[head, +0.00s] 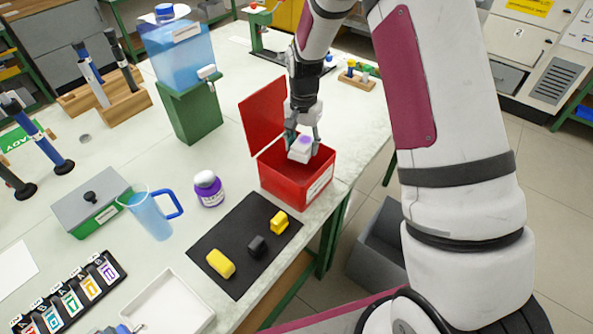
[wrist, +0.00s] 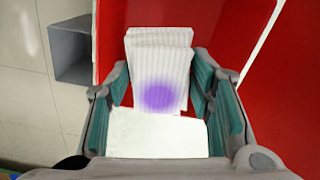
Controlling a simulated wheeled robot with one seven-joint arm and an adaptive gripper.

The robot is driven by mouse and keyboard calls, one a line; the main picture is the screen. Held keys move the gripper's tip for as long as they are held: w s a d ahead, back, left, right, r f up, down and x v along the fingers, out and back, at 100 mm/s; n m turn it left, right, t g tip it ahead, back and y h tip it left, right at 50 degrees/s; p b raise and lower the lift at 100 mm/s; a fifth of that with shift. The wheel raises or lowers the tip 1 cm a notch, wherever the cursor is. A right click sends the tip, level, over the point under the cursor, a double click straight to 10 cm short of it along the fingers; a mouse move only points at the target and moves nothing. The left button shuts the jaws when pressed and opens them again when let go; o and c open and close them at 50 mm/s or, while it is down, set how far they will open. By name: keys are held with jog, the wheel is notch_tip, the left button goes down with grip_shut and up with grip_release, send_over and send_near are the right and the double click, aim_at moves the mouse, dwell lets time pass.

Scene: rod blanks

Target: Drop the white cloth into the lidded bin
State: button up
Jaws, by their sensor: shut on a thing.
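The white cloth (head: 300,149) is a small folded block with a purple stain, held between the fingers of my gripper (head: 303,140). It also shows in the wrist view (wrist: 160,60), ribbed and folded, between the two teal-padded fingers. The lidded bin (head: 284,186) is a red box at the table's right edge, with a pale label on its front. Its red lid (head: 262,112) stands open at the back left. My gripper and the cloth are over the bin's opening, within its rim in the head view. The cloth's lower part is partly hidden by the fingers.
A black mat (head: 238,268) with yellow and black blocks lies in front of the bin. A purple-labelled jar (head: 208,189) and a blue pitcher (head: 152,211) stand to its left. A blue dispenser on a green stand (head: 194,114) is behind. A grey floor bin (head: 378,250) stands below the table edge.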

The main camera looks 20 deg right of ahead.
jog(key=shift+f, duration=1)
jog(key=o, duration=1.2)
notch_tip(320, 180, up, 12)
jog(key=shift+r, duration=0.1)
